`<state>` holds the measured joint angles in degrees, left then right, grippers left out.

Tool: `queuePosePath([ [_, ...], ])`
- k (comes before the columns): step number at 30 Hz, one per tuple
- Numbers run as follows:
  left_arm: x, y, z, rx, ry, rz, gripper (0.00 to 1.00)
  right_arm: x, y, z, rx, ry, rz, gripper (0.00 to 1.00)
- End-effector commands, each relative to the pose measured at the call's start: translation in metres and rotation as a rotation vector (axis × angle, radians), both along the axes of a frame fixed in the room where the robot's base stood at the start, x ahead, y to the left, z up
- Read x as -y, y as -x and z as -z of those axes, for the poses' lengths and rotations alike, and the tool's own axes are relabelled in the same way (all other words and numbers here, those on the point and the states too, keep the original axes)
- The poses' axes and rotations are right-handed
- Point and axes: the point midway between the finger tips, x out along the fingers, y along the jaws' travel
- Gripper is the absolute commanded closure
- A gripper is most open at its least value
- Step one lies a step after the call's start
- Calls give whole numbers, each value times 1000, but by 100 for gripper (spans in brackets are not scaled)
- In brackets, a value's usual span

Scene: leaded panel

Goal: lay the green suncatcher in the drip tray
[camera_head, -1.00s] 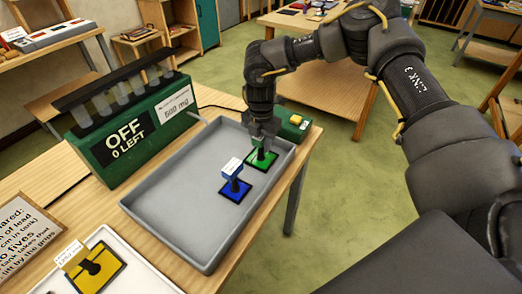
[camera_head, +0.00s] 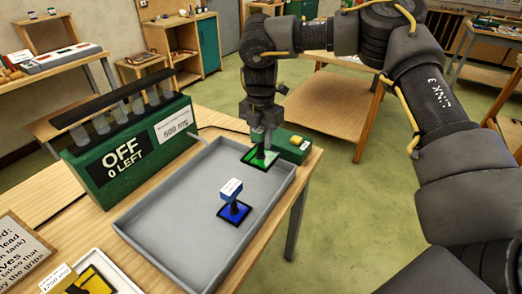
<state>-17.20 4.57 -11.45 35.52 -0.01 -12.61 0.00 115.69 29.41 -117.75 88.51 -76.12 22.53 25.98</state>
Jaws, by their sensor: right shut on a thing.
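The green suncatcher (camera_head: 259,157) is a small dark-edged square with a green pane, at the far right end of the grey drip tray (camera_head: 172,218). My right gripper (camera_head: 262,141) points down from above and is shut on its upright grip. I cannot tell whether the green pane touches the tray floor or hangs just over it. A blue suncatcher (camera_head: 234,211) with a tagged upright grip lies in the tray nearer the middle. My left gripper is not in view.
A green machine (camera_head: 129,150) reading "OFF 0 LEFT" stands along the tray's left side. A green box with a yellow button (camera_head: 294,144) sits past the far right corner. A yellow suncatcher (camera_head: 94,281) lies in a white tray at lower left. The tray's near left floor is clear.

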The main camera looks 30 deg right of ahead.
Motion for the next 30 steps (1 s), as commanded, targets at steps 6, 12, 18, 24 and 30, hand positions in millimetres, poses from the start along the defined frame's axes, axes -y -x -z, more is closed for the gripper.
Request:
queuePosePath([
  [6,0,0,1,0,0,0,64,-2,0,-6,1,-1,36,98],
  [12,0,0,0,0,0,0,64,-11,2,-14,0,-1,350,98],
  [18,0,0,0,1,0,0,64,-27,6,-29,0,-2,908,98],
  [24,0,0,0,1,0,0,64,-42,11,-43,0,-2,1462,98],
  [30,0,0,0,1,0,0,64,-52,15,-53,0,-1,1873,98],
])
